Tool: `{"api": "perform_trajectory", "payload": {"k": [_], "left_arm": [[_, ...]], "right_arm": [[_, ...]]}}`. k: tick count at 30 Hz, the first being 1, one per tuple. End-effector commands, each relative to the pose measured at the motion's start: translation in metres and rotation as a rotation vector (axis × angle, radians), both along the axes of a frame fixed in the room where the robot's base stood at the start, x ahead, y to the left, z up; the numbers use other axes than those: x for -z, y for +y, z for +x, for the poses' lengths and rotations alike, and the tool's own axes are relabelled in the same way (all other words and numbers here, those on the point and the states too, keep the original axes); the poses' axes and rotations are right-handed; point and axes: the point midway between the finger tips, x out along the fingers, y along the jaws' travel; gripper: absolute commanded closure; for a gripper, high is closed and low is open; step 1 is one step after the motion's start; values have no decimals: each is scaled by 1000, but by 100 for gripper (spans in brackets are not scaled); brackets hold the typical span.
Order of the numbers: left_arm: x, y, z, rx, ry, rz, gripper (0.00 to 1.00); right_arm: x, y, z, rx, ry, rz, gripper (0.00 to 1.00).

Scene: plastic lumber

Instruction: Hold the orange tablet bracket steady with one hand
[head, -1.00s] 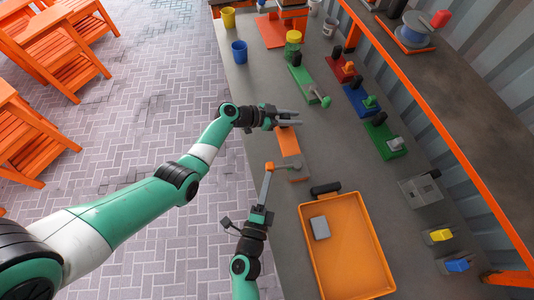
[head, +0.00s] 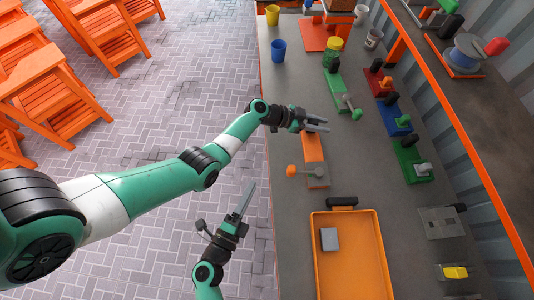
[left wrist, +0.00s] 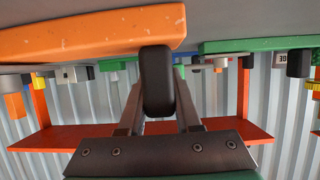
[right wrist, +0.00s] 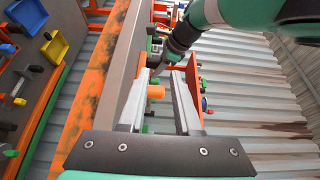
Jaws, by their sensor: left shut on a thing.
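The orange tablet bracket (head: 315,149) lies along the bench edge side in the head view, with a grey block at its near end. An orange knob (head: 292,171) on a grey rod sticks out from that end toward the floor side. My left gripper (head: 316,124) is at the bracket's far end. In the left wrist view, its fingers are shut on the black handle (left wrist: 157,80) beside the orange slab (left wrist: 90,32). My right gripper (head: 247,199) is over the floor, off the bench, apart from the bracket. In the right wrist view its fingers (right wrist: 160,95) are open and empty, with the knob (right wrist: 156,91) beyond them.
An orange tray (head: 325,272) holding a grey block (head: 329,239) stands nearer on the bench. Green (head: 338,90), red and blue (head: 393,117) fixtures stand farther and to the right. A blue cup (head: 279,50) is at the far left. An orange-edged shelf (head: 461,128) borders the right.

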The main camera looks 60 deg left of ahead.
Motion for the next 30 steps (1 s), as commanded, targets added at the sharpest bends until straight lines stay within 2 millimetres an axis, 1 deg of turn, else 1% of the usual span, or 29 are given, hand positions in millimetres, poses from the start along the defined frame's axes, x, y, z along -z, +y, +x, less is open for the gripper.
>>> {"api": "perform_trajectory", "payload": {"k": [1,4,5,7,8,9,11,12,14,15,16,17,18,19,20,21,24,27,30], "left_arm": [[0,1,0,-1,-1,2,100],[0,1,0,-1,-1,2,100],[0,1,0,-1,-1,2,100],[0,1,0,-1,-1,2,100],[0,1,0,-1,-1,2,100],[0,1,0,-1,-1,2,100],[0,1,0,-1,-1,2,100],[0,1,0,-1,-1,2,100],[0,1,0,-1,-1,2,100],[0,1,0,-1,0,2,100],[0,1,0,-1,0,2,100],[0,1,0,-1,0,2,100],[0,0,0,-1,0,2,100],[0,0,0,-1,0,2,100],[0,0,0,-1,0,2,100],[0,0,0,-1,0,2,100],[0,0,0,-1,-1,1,100],[0,0,0,-1,-1,1,100],[0,0,0,-1,-1,1,100]], "right_arm": [[0,0,0,0,5,6,57],[1,4,-3,-25,52,59,39],[2,9,-7,-48,84,87,38],[7,24,-21,-138,200,178,38],[9,33,-30,-188,267,224,38],[11,45,-46,-267,376,289,38],[13,60,-68,-380,567,389,38],[13,65,-75,-437,702,456,38],[12,65,-77,-498,900,552,38],[9,60,-72,-524,1024,616,38],[5,55,-66,-538,1113,665,38],[2,46,-56,-546,1195,716,38],[-3,33,-41,-549,1278,776,38],[-7,23,-29,-546,1315,815,38],[-9,12,-16,-538,1334,848,38],[-12,-3,3,-519,1333,886,38],[-15,-41,51,-434,1273,967,38],[-13,-68,79,-369,1229,1013,38],[-13,-80,91,-339,1209,1033,38]]}}
